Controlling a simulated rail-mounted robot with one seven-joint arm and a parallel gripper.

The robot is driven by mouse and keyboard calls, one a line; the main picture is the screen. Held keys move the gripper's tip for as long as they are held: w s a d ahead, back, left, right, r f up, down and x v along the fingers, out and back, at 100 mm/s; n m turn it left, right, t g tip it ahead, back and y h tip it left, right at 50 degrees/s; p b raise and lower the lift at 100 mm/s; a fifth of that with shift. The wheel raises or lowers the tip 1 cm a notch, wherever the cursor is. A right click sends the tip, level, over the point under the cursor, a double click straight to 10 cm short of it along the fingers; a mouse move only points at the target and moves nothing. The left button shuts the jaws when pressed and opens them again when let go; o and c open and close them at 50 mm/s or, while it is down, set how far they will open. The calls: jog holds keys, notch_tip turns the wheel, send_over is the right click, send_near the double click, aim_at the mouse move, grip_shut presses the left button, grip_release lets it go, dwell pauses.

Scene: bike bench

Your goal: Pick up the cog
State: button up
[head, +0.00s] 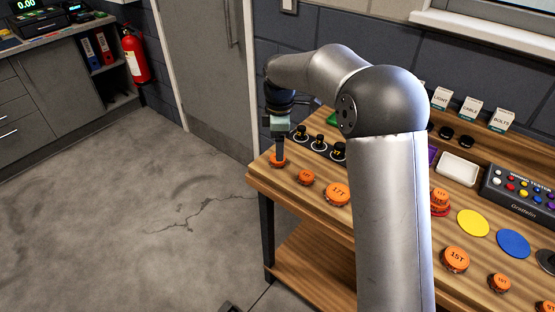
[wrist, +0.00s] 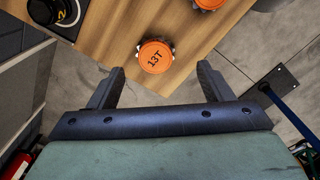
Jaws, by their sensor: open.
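An orange cog marked 13T (wrist: 155,56) lies flat near the bench corner. In the wrist view it sits just beyond the fingertips, roughly centred between them. In the head view this cog (head: 276,161) is at the bench's left end, partly hidden by a finger. My gripper (wrist: 160,70) is open and empty, with one finger to each side of the cog's line. In the head view my gripper (head: 280,150) points down over the cog; the exact height gap is hard to tell. Other orange cogs include a 17T (head: 338,194) and a 15T (head: 456,259).
Black numbered knobs or pegs (head: 318,142) stand behind the cog row. A white tray (head: 457,169), yellow disc (head: 473,223), blue disc (head: 513,243) and dark tester box (head: 520,195) lie further right. Open floor (head: 150,210) is left of the wooden bench (head: 300,205).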

jog(key=shift+w+a+f+p, duration=0.15)
jog(key=shift+w+f+p, duration=0.1)
jog(key=shift+f, duration=1.15)
jog(key=shift+w+a+f+p, duration=0.1)
jog(key=shift+f+p, duration=0.15)
jog(key=shift+f, duration=1.1)
jog(key=shift+c, duration=0.3)
jog(key=c, duration=1)
